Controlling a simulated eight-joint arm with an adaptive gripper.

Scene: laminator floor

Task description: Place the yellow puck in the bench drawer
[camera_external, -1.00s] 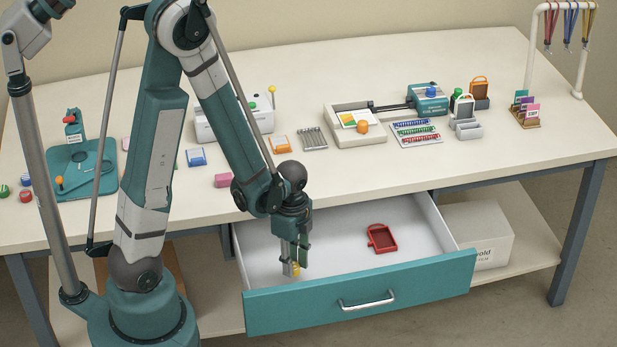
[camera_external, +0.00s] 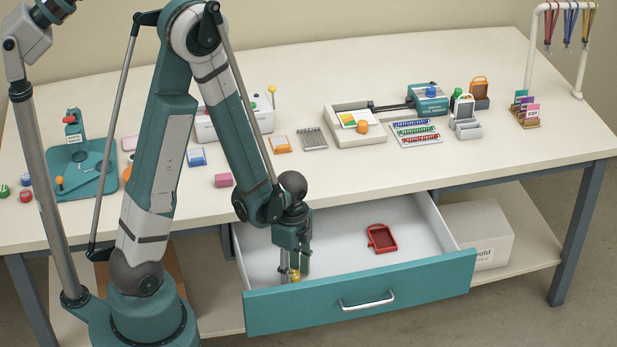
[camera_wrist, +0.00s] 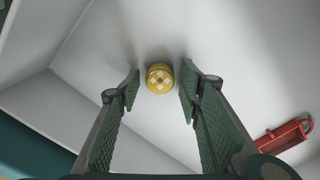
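The yellow puck (camera_external: 294,277), with a white checkered top, is inside the open bench drawer (camera_external: 420,225), near its front left. My gripper (camera_external: 293,270) points down into the drawer over the puck. In the wrist view the puck (camera_wrist: 159,78) appears between and just beyond the fingertips of my gripper (camera_wrist: 160,88), with a gap on both sides. The fingers are open and hold nothing. The puck seems to rest on the white drawer floor (camera_wrist: 225,40). The fingers partly hide it in the outside view.
A red tray-like badge holder (camera_external: 382,238) lies in the drawer to the right; it also shows in the wrist view (camera_wrist: 284,137). The teal drawer front (camera_external: 360,290) and white side walls stand around my gripper. The bench top (camera_external: 330,180) edge is behind it.

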